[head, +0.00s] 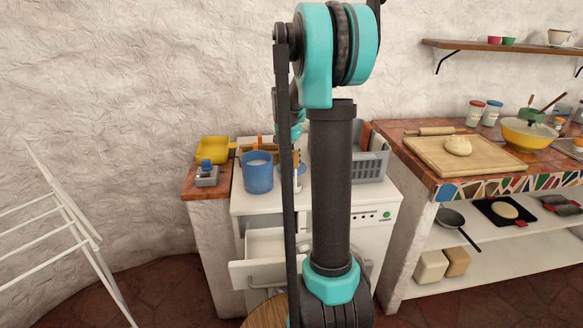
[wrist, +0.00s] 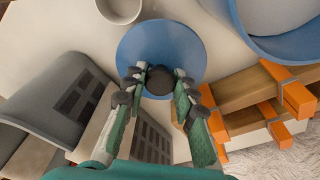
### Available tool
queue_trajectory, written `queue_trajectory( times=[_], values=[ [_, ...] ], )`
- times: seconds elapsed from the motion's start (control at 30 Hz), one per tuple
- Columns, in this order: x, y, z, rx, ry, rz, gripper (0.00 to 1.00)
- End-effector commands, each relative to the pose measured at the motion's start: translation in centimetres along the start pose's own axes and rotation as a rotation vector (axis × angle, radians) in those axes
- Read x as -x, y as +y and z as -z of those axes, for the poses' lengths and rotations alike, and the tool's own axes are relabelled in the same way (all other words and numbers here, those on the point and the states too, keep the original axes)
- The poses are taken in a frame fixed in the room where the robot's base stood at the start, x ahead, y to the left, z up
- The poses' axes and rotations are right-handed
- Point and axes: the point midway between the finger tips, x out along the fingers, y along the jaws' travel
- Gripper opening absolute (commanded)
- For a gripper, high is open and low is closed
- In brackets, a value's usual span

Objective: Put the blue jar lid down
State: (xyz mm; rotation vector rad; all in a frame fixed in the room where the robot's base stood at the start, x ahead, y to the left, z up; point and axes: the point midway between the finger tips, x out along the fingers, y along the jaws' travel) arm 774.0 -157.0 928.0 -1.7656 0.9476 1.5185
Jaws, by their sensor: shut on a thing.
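The blue jar lid (wrist: 160,35) is a round disc with a dark knob in its middle. In the wrist view my gripper (wrist: 160,84) is shut on the knob, one finger on each side. I cannot tell whether the lid touches the white top under it. The blue jar (head: 257,178) stands upright on the white counter in the head view, left of my arm. Its rim and wall also show at the upper right of the wrist view (wrist: 285,45), beside the lid. In the head view my arm hides most of the gripper and lid.
A grey crate (head: 371,167) stands right of my arm; it shows at left in the wrist view (wrist: 50,95). Wood pieces with orange ends (wrist: 265,92) lie near the jar. A white cup (wrist: 120,8) is beyond the lid. A drawer (head: 262,258) stands open below.

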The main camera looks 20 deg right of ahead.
Motion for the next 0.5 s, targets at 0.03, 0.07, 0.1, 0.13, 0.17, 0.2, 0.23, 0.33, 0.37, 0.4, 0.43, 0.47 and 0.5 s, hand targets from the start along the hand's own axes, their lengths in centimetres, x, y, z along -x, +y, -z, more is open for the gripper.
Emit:
queue_trajectory(
  times=[0.03, 0.07, 0.1, 0.13, 0.17, 0.2, 0.23, 0.33, 0.37, 0.4, 0.43, 0.47, 0.5],
  values=[
    [-0.7, 0.0, -0.1, 0.0, 0.0, 0.0, 0.0],
    [-1.1, 0.0, -0.1, 0.0, 0.0, 0.0, 0.0],
    [-1.7, 0.0, -0.2, 0.0, 0.0, 0.0, 0.0],
    [-2.1, 0.0, -0.3, 0.0, 0.0, 0.0, 0.0],
    [-2.5, 0.0, -0.3, 0.0, 0.0, 0.0, 0.0],
    [-2.8, 0.0, -0.4, 0.0, 0.0, 0.0, 0.0],
    [-2.9, 0.0, -0.4, 0.0, 0.0, 0.0, 0.0],
    [-3.0, 0.0, -0.5, 0.0, 0.0, 0.0, 0.0],
    [-3.0, 0.0, -0.5, 0.0, 0.0, 0.0, 0.0],
    [-3.0, 0.0, -0.5, 0.0, 0.0, 0.0, 0.0],
    [-3.0, 0.0, -0.5, 0.0, 0.0, 0.0, 0.0],
    [-3.0, 0.0, -0.5, 0.0, 0.0, 0.0, 0.0],
    [-3.0, 0.0, -0.5, 0.0, 0.0, 0.0, 0.0]
  ],
)
